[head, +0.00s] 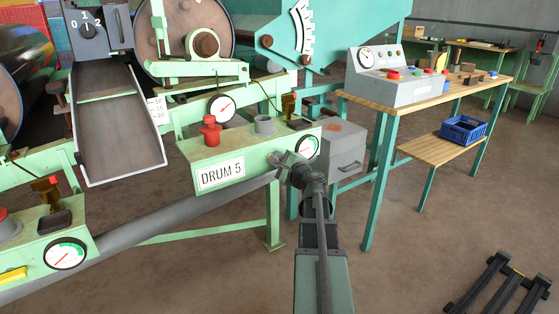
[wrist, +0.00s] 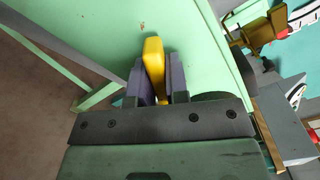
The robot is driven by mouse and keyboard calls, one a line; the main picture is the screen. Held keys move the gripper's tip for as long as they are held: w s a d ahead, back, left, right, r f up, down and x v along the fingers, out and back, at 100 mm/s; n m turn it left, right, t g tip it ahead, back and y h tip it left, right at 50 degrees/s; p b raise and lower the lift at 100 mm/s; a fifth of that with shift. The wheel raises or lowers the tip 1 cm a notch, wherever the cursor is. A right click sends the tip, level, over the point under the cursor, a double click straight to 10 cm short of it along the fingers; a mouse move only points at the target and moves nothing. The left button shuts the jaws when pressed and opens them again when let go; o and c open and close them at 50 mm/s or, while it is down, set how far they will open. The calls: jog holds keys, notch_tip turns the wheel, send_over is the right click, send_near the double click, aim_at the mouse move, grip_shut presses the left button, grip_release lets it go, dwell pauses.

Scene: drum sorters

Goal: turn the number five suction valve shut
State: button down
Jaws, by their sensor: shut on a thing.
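The pale green box labelled DRUM 5 (head: 220,173) stands in the middle of the head view. In the wrist view, a yellow valve handle (wrist: 153,55) stands between the two dark fingers of my gripper (wrist: 157,82), against the green face of the box. My gripper is shut on this handle. In the head view my gripper (head: 281,160) is at the right end of the box's front face, just below a round gauge (head: 307,147). There the gripper hides the handle, and the valve body does not show in either view.
A grey pipe (head: 185,218) runs below the box. A red knob (head: 210,130) stands on top of it. Another green box with a gauge (head: 66,253) and yellow handle (head: 13,274) is at lower left. A wooden workbench (head: 385,106) is at right. The floor between is clear.

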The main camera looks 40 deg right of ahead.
jog(key=shift+n, duration=2.3)
jog(key=c, duration=1.1)
grip_release()
jog(key=s, duration=0.3)
jog(key=s+a, duration=0.1)
jog(key=s, duration=0.3)
jog(key=s+a, duration=0.1)
jog(key=s, duration=0.2)
jog(key=shift+s, duration=0.35)
